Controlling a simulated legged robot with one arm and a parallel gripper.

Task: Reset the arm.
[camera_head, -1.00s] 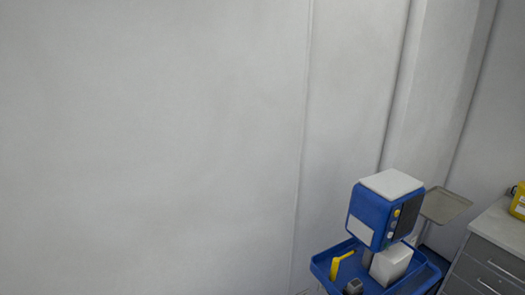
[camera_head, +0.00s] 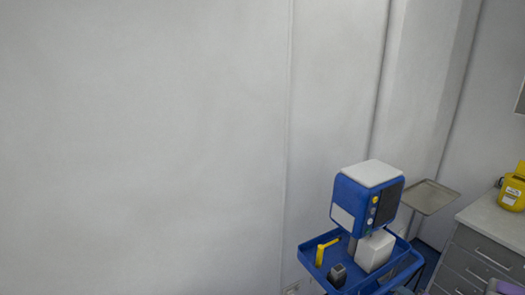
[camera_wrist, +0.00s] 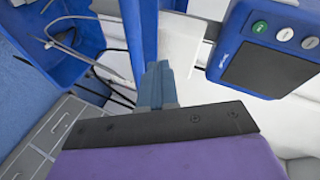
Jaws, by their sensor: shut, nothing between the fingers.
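My gripper (camera_wrist: 157,85) shows in the wrist view with its two blue-grey fingers together and nothing held between them. Behind the fingers are my dark bracket and purple housing. A blue monitor with a dark screen (camera_wrist: 262,68) and a row of round buttons is to the right of the fingers in the wrist view. The same blue and white monitor (camera_head: 368,198) stands above the blue trolley tray in the head view. I cannot tell how far the fingers are from it. In the head view a small purple part shows at the lower right edge.
The blue trolley tray (camera_head: 312,252) holds a yellow item (camera_head: 324,250), a small grey item (camera_head: 337,274) and a white box (camera_head: 374,250). A grey stand tray (camera_head: 430,197), drawers (camera_head: 478,258) and a yellow container (camera_head: 512,188) are right. A pale wall fills the left.

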